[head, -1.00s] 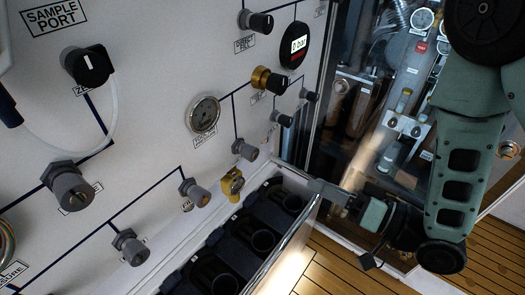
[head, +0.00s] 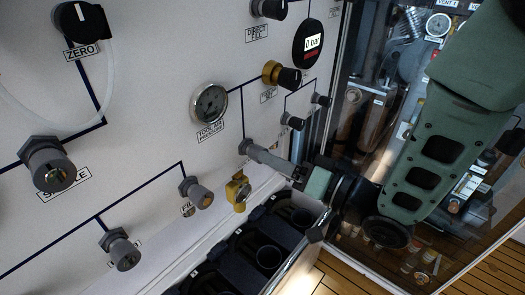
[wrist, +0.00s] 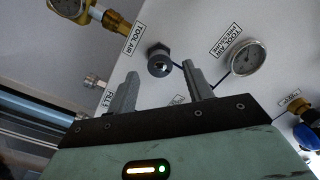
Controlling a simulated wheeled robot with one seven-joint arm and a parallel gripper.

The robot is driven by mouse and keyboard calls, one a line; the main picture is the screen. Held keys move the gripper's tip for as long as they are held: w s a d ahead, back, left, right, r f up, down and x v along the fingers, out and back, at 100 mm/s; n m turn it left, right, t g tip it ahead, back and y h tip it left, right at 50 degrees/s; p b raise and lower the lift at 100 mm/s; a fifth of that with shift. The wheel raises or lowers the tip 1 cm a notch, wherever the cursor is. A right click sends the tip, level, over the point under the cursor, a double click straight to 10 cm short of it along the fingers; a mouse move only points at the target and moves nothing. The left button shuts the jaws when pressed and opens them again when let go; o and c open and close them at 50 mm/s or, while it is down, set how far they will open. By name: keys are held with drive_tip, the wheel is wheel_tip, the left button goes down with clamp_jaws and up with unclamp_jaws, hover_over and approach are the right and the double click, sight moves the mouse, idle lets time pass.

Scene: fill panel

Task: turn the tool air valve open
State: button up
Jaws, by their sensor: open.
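A grey hex fitting (head: 247,147) sits on the panel below and right of the tool air pressure gauge (head: 210,102). In the wrist view the fitting (wrist: 160,62) shows beyond my fingers, beside a TOOL AIR label (wrist: 132,38). A brass valve with a yellow handle (head: 238,190) is below it; it also shows at the wrist view's upper left (wrist: 105,18). Which of these is the tool air valve is not certain. My gripper (wrist: 160,74) is open and empty, its fingers either side of the fitting in the picture. In the head view my gripper (head: 272,160) points at that fitting; contact is unclear.
A brass regulator with a black knob (head: 282,75) and small black knobs (head: 293,121) are above right. Another grey fitting (head: 195,192) is left of the yellow handle. Dark bins (head: 250,250) stand below along the panel. A glazed cabinet (head: 370,90) is at right.

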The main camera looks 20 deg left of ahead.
drive_tip(key=shift+p+x, duration=0.35)
drive_tip(key=shift+x, duration=1.7)
drive_tip(key=c, duration=1)
drive_tip(key=shift+o, duration=0.2)
drive_tip(key=shift+b, duration=0.3)
